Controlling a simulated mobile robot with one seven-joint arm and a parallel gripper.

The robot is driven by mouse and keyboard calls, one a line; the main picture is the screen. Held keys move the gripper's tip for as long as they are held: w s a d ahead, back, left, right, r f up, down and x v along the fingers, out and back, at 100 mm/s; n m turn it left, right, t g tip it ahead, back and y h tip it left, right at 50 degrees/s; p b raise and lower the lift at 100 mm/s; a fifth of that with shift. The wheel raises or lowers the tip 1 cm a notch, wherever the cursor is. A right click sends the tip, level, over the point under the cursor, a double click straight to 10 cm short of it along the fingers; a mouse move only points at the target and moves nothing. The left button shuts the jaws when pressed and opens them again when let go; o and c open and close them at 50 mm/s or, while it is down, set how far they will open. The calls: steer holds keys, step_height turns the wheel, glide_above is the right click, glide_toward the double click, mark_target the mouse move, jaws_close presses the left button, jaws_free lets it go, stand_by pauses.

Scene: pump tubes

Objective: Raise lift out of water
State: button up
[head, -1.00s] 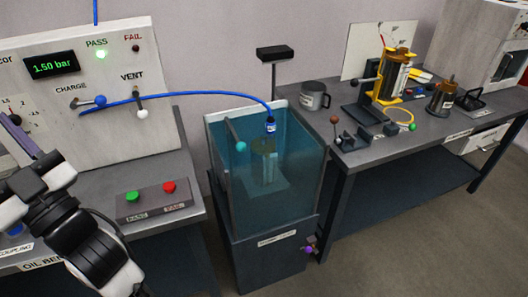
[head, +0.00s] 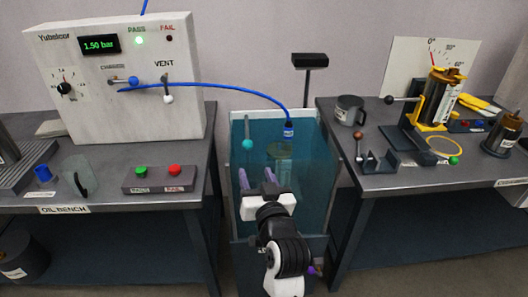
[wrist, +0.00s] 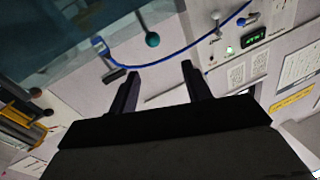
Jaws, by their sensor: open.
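The water tank (head: 328,190) stands between the two benches, filled with blue-green water. A lift lever with a teal ball knob (head: 247,145) is at the tank's left side; the knob also shows in the wrist view (wrist: 152,39). A pale cylinder (head: 283,150) sits under the water, with a blue hose coupling (head: 288,131) above it. My gripper (head: 271,176) is in front of the tank, below the knob, with its fingers apart and nothing between them. In the wrist view my gripper (wrist: 160,78) points toward the knob, which is beyond the fingertips and apart from them.
The blue hose (head: 230,86) arches from the test panel (head: 100,115) to the tank. Green and red buttons (head: 158,171) are on the left bench. A mug (head: 350,110) and a yellow-framed stand (head: 440,100) are on the right bench.

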mark_target(249, 148)
steer(key=p+x, duration=0.1)
steer(key=x, duration=0.3)
steer(key=p+x, duration=0.1)
steer(key=x, duration=0.4)
steer(key=d+f+x, duration=0.1)
steer(key=x, duration=0.3)
steer(key=shift+w+p, duration=0.3)
steer(key=shift+p, duration=0.1)
steer(key=shift+c, duration=0.2)
jaws_close()
